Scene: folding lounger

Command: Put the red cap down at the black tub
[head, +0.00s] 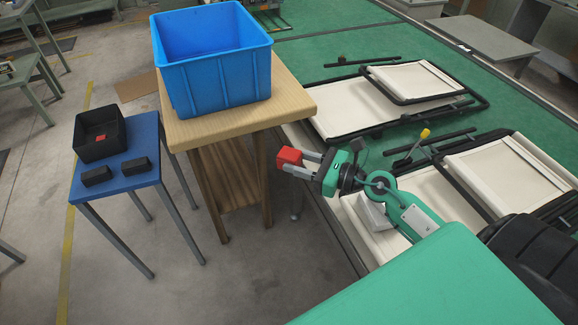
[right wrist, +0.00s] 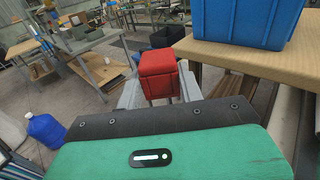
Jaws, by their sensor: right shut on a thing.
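The red cap (head: 289,156) is a small red block-like piece. My right gripper (head: 301,164) is shut on it and holds it in the air, right of the wooden table. In the right wrist view the red cap (right wrist: 158,75) stands out between the fingertips. The black tub (head: 104,149) is an open square box on the blue stool at the left, well apart from my right gripper. A small red piece lies inside the tub. In the right wrist view a dark shape (right wrist: 168,35) behind the cap looks like the tub, partly hidden. My left gripper is out of view.
A wooden table (head: 290,92) with a large blue crate (head: 222,88) stands between my right gripper and the blue stool (head: 142,172). Two black blocks (head: 97,175) lie before the tub. White panels with black frames (head: 420,82) lie at the right. The floor before the stool is clear.

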